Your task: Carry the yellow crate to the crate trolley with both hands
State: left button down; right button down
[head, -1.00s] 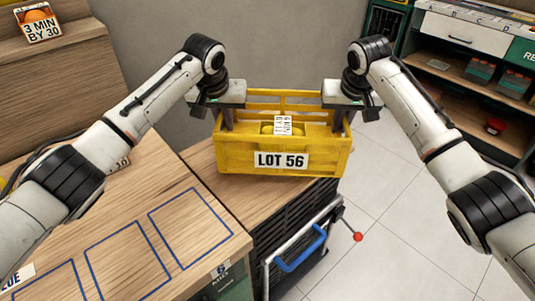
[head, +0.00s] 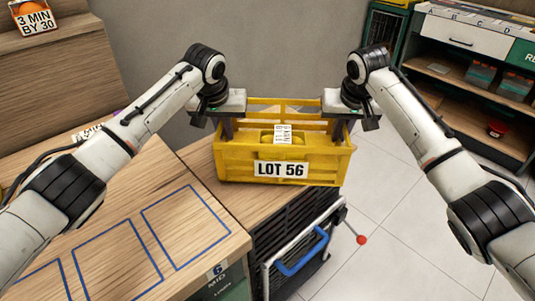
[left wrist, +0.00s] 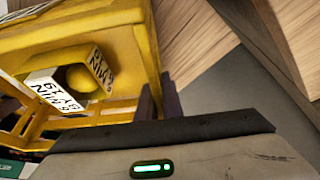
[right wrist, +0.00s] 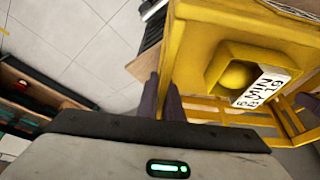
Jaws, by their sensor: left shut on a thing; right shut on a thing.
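The yellow crate (head: 230,168), labelled LOT 56, is at the centre of the head view, roughly level. A white printed card and a yellow round thing show inside it. My left gripper (head: 228,128) is shut on its left end wall, and my right gripper (head: 338,128) is shut on its right end wall. The crate also shows in the left wrist view (left wrist: 125,25) and the right wrist view (right wrist: 195,50). It appears over the end of the wooden worktop; I cannot tell whether it touches the top. I cannot identify a crate trolley for certain.
The wooden worktop (head: 110,262) with blue outlined squares lies at left. Below the crate is a dark slatted unit with a blue handle (head: 300,256) and a red-knobbed lever (head: 361,240). Shelving (head: 470,75) stands at back right. Tiled floor (head: 400,225) is open at right.

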aim_at(219, 125)
pick_arm(q)
jog(key=shift+f, duration=0.5)
pick_arm(e)
jog(key=shift+f, duration=0.45)
pick_arm(q)
jog(key=c, duration=1.9)
grip_release()
jog(key=shift+r, duration=0.1)
pick_arm(e)
jog(key=c, duration=1.9)
grip_release()
pick_arm(q)
jog(key=v, duration=1.2)
pick_arm(e)
jog(key=shift+r, duration=0.15)
jog(key=v, duration=1.2)
pick_arm(q)
jog(key=shift+s, duration=0.1)
pick_arm(e)
jog(key=shift+s, duration=0.15)
